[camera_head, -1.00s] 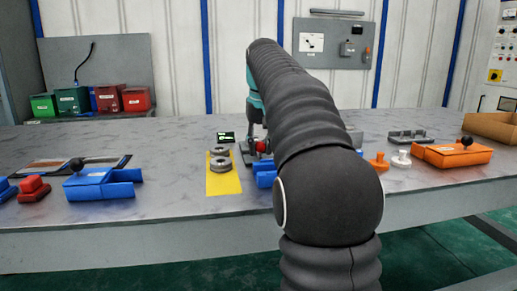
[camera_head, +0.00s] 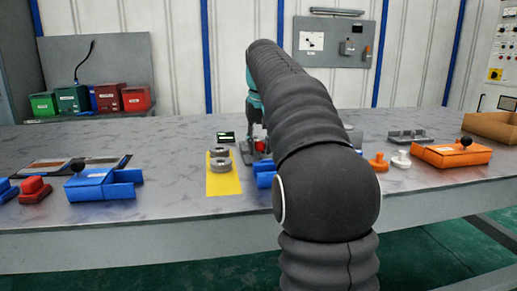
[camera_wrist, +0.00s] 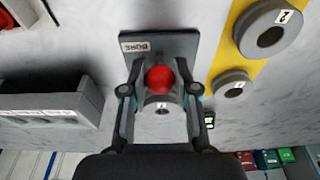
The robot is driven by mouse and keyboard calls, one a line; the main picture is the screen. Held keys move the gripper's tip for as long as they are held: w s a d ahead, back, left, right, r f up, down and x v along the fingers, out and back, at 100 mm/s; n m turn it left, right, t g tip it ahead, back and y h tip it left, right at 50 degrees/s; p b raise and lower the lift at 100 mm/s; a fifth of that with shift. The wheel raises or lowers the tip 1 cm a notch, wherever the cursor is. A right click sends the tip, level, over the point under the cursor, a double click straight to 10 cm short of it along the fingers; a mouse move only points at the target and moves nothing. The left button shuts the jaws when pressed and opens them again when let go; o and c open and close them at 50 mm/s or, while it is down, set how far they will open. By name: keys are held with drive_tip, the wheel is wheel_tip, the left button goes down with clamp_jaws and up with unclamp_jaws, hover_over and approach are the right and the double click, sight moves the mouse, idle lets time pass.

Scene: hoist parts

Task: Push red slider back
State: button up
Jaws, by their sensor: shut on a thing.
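A red ball-shaped knob (camera_wrist: 159,80) sits on a grey fixture (camera_wrist: 172,46) with a plate labelled "BORE". In the wrist view, my gripper (camera_wrist: 159,74) has one finger on each side of the knob and is shut on it. In the head view the red knob (camera_head: 260,145) is small and partly hidden by my arm. How far the knob can travel is not visible.
Two grey rings (camera_head: 220,165) lie on a yellow mat (camera_head: 224,184) beside the fixture. A blue part (camera_head: 265,180) is close in front, partly behind my arm. A blue block with a black knob (camera_head: 103,186) and a red part (camera_head: 35,190) are at left; an orange block (camera_head: 452,154) is at right.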

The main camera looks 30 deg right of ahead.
drive_tip(key=o, duration=0.8)
drive_tip(key=shift+r, duration=0.15)
drive_tip(key=shift+r+p, duration=3.35)
drive_tip(key=shift+p, duration=0.2)
